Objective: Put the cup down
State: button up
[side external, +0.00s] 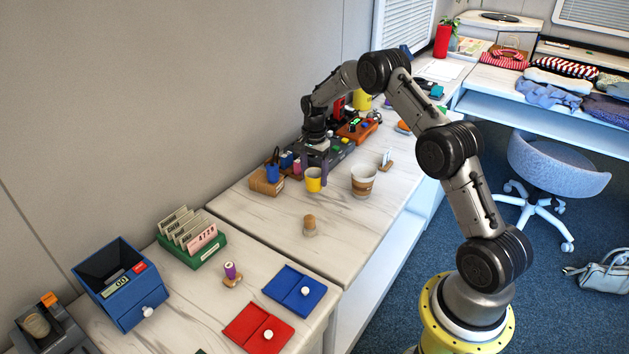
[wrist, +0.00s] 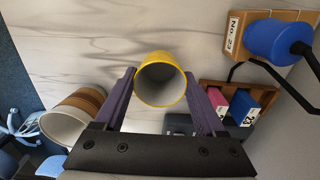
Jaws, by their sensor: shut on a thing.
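My gripper (side external: 315,170) points down at the far table and is shut on a yellow cup (side external: 313,183). In the wrist view the yellow-rimmed cup (wrist: 160,58) sits between the two purple fingers of my gripper (wrist: 160,76). Its mouth faces the camera and it looks empty and upright. The cup is at or just above the marble-patterned tabletop (side external: 262,220); I cannot tell whether its base touches.
A paper cup with a brown sleeve (side external: 363,181) stands right of the yellow cup. Devices (side external: 357,130) stand behind.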

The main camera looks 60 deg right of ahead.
jog(key=shift+f, duration=1.1)
jog(key=shift+f, duration=0.15)
jog(key=o, duration=1.4)
